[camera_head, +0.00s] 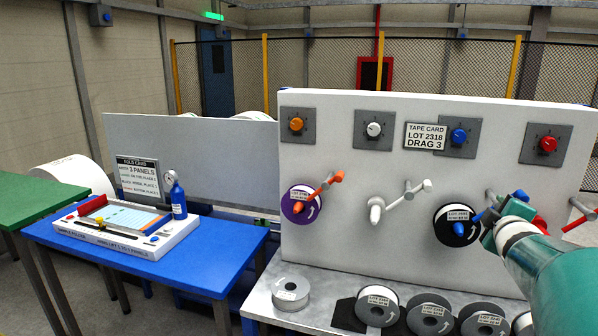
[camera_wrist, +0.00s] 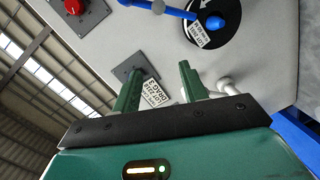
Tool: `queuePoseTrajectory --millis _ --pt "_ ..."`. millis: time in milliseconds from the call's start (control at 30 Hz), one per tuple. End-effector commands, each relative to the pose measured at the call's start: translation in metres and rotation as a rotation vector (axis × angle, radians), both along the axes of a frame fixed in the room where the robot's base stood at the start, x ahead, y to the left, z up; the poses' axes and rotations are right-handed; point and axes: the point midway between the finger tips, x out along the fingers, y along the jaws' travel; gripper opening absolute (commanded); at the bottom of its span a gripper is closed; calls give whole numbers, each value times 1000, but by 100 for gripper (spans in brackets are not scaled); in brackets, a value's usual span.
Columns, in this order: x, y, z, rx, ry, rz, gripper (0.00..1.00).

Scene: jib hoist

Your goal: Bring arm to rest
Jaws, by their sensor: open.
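My gripper (camera_wrist: 160,80) is open, with its two green fingers apart and nothing between them in the wrist view. In the head view my teal arm reaches in from the right, and the gripper (camera_head: 490,222) is in front of the white panel (camera_head: 345,215), near the blue-handled spindle. That spindle carries a black roll (camera_head: 446,236) with a lot label, and the roll also shows at the top of the wrist view (camera_wrist: 221,37). Whether the fingers touch the blue handle cannot be told from the head view. The tape card (camera_head: 427,136) reads LOT 2318, DRAG 3.
A purple roll (camera_head: 293,207) hangs on an orange-handled spindle; a white-handled spindle (camera_head: 378,208) is bare. Orange, white, blue and red knobs line the panel top. Several rolls lie on the grey shelf (camera_head: 318,318) below. A blue table (camera_head: 215,262) with a panel tray stands left.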

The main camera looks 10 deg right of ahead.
Motion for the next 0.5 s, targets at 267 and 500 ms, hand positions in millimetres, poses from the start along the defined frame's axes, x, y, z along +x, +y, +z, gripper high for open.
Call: queuePoseTrajectory --millis 267,500 --pt "-14 184 -37 582 34 -68 43" --pt "-82 324 -91 986 224 -131 43"
